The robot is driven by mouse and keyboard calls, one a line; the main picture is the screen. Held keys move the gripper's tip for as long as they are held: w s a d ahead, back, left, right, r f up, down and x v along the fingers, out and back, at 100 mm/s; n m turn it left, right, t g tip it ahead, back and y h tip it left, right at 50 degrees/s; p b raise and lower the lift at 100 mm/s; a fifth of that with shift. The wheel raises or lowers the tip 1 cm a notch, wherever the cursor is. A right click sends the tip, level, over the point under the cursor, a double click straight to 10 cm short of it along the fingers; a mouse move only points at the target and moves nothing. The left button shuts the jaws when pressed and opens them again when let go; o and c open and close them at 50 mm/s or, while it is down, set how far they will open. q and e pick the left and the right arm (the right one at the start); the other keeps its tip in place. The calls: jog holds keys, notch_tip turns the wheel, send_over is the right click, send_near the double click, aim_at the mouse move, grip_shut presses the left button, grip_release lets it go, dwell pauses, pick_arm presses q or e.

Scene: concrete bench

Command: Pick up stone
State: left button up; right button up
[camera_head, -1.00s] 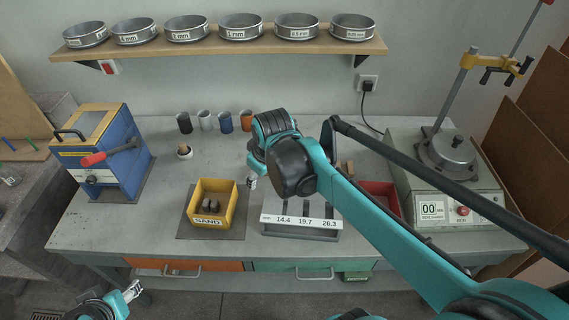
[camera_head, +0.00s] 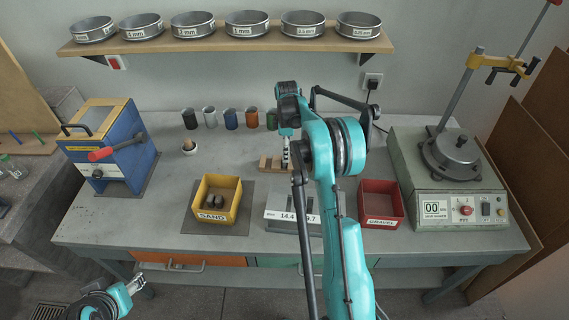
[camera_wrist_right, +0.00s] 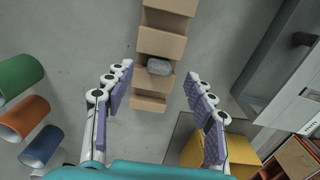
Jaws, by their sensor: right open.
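A small grey stone (camera_wrist_right: 159,67) rests in a notched wooden block (camera_wrist_right: 162,44) in the right wrist view. My right gripper (camera_wrist_right: 158,82) is open and empty, its purple-padded fingers apart on either side of the block, with the stone between and slightly beyond the tips. In the head view the right gripper (camera_head: 286,160) hangs over the wooden block (camera_head: 269,164), and I cannot make out the stone there. Dark stones (camera_head: 212,206) lie in the yellow SAND bin (camera_head: 235,206). My left gripper (camera_head: 137,285) is low at the front left, away from the bench top.
A red GRAVEL bin (camera_head: 382,222) stands right of my right arm. A rack with number labels (camera_head: 291,216) is partly hidden by that arm. Several coloured cups (camera_head: 231,119) stand along the back. A blue machine (camera_head: 107,150) and a green-grey machine (camera_head: 440,185) flank the bench.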

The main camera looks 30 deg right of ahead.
jog(key=f, duration=0.2)
jog(key=f+b, duration=0.1)
jog(key=f, duration=0.1)
jog(key=f+b, duration=0.1)
jog(key=shift+w+a+f, duration=0.25)
jog(key=shift+a+f, duration=0.05)
jog(key=shift+f, duration=0.1)
jog(key=shift+r, duration=0.15)
jog(key=shift+c, duration=0.3)
jog(key=c, duration=1.2)
